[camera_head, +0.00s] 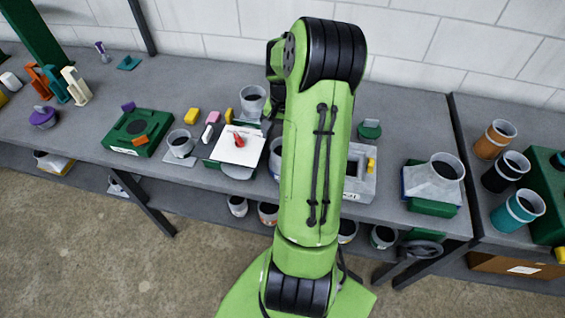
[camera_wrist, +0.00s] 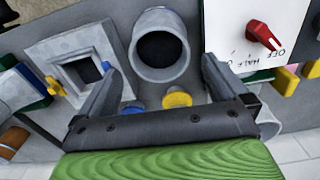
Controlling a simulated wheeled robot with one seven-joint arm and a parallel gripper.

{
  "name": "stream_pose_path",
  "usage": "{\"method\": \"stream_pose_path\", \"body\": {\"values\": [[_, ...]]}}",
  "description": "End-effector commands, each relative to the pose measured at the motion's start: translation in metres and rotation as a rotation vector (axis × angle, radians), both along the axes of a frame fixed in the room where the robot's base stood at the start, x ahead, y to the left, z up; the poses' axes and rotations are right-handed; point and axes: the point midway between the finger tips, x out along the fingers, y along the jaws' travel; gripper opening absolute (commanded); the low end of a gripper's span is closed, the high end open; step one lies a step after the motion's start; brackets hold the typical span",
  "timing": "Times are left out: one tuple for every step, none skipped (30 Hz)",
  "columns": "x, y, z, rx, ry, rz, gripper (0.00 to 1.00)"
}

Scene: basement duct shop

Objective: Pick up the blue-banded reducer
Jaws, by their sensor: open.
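A grey reducer with a teal-blue band (camera_head: 514,209) stands on the right-hand bench in the head view.
An orange-banded reducer (camera_head: 493,140) and a dark-banded one (camera_head: 505,171) stand behind the teal-blue one. A green case (camera_head: 546,190) is close on its right. A white panel with a red switch (camera_head: 238,146) and a square-based grey fitting (camera_head: 433,180) occupy the middle bench.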

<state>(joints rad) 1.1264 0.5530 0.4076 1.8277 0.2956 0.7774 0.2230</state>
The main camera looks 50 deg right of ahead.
Motion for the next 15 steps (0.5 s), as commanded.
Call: {"method": "stream_pose_path", "body": {"values": [[-0.001, 0.000, -0.012, 0.004, 0.003, -0.001, 1.00], [-0.001, 0.000, -0.016, 0.002, 0.002, -0.001, 1.00], [0.000, 0.000, -0.022, 0.003, 0.001, -0.001, 1.00], [0.000, 0.000, -0.024, 0.002, 0.001, 0.000, 1.00], [0.000, 0.000, -0.027, 0.001, 0.000, 0.000, 1.00], [0.000, 0.000, -0.031, 0.001, -0.001, 0.000, 1.00], [-0.001, 0.000, -0.035, 0.002, 0.001, 0.000, 1.00], [-0.001, 0.001, -0.041, 0.004, 0.001, 0.000, 1.00], [-0.002, 0.001, -0.049, 0.005, 0.003, 0.000, 1.00], [-0.002, 0.001, -0.055, 0.005, 0.002, 0.001, 1.00], [-0.002, 0.001, -0.061, 0.005, 0.002, 0.001, 1.00], [-0.002, 0.000, -0.068, 0.003, 0.001, 0.001, 1.00], [-0.002, 0.000, -0.072, 0.002, 0.001, 0.001, 1.00], [-0.002, 0.000, -0.075, 0.002, 0.001, 0.001, 1.00], [-0.002, 0.000, -0.078, 0.001, 0.000, 0.001, 1.00]]}}
